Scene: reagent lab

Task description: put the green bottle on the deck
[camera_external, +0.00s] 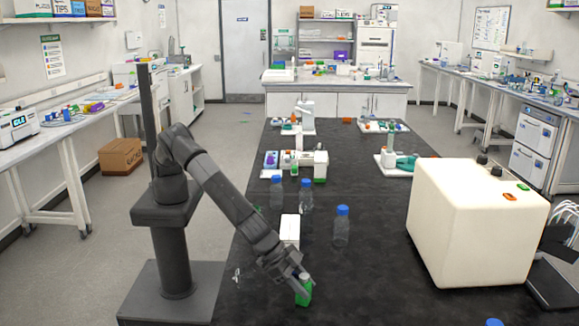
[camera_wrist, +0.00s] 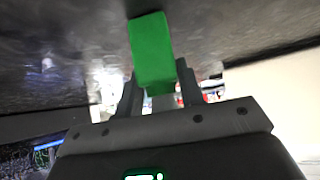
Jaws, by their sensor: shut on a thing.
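The green bottle (camera_external: 304,294) is at the near part of the black bench, at the end of my arm. My gripper (camera_external: 301,279) is shut on its upper part. In the wrist view, the green bottle (camera_wrist: 152,52) sticks out beyond the two fingers of my gripper (camera_wrist: 160,88), tilted slightly in the picture. I cannot tell whether its base touches the bench. A low white unit with coloured items (camera_external: 297,163) stands farther back on the bench; I cannot tell for sure whether it is the deck.
A white box (camera_external: 290,230) stands just behind my gripper. Clear bottles with blue caps (camera_external: 342,228) stand nearby, two of them farther back left. A large cream machine (camera_external: 470,225) fills the right side. The black bench top (camera_external: 375,280) between is clear.

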